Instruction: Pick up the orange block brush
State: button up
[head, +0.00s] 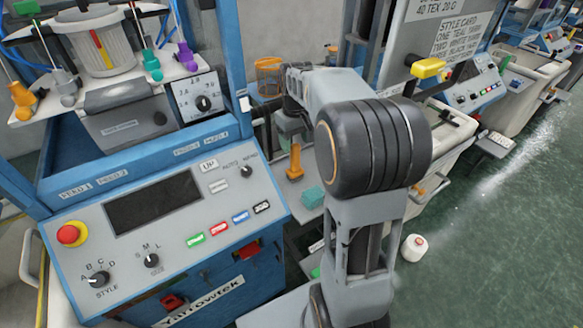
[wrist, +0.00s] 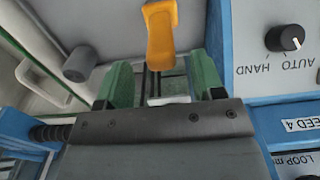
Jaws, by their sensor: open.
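An orange object (head: 294,164), which looks like the block brush, stands upright on a grey ledge beside the blue machine in the head view. In the head view my gripper (head: 291,138) is just above the orange object and partly hidden by my arm.
The blue machine's control panel (head: 160,210) stands close on the left. An orange basket (head: 270,77) is behind. A white spool (head: 414,247) lies on the green floor, which is mostly clear at right.

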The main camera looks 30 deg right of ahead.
aim_at(295, 154)
jog(key=shift+f+p, duration=0.3)
jog(key=shift+f, duration=2.35)
jog(key=c, duration=1)
